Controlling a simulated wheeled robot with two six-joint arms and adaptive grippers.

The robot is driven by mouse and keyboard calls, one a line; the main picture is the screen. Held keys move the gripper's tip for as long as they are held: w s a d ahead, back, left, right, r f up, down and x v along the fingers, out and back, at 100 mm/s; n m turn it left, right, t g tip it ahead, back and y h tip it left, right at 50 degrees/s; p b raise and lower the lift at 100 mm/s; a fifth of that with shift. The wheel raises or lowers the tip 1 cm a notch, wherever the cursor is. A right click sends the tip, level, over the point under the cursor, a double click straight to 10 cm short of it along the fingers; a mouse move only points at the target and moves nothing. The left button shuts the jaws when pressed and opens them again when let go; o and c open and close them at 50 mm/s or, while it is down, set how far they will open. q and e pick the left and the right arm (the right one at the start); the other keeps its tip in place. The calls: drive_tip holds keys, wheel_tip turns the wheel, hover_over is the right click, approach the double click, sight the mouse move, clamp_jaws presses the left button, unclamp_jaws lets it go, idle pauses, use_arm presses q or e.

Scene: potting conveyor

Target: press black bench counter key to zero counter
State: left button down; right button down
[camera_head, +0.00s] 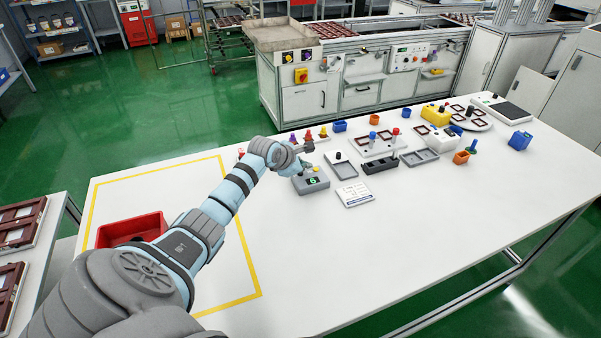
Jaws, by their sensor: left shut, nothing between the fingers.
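The bench counter (311,183) is a small grey box with a lit green digit on a dark display. It stands on the white table just beyond the end of my left arm. The digit is too small to read surely. My left gripper (304,164) is shut and empty, over the back of the counter's top. I cannot tell whether it touches the counter. The black key does not show clearly; the gripper and wrist cover part of the counter. My right gripper is not in view.
A red bin (131,229) sits at the left within a yellow outline. The table's front right is clear.

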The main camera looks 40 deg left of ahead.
sight(302, 174)
use_arm(q)
drive_tip(key=shift+f, duration=0.4)
idle(0.7)
drive_tip(key=shift+r+p, duration=0.9)
drive_tip(key=shift+p, duration=0.5)
drive_tip(key=shift+f, duration=0.1)
wheel_tip(302, 174, up, 5)
drive_tip(key=p, duration=0.6)
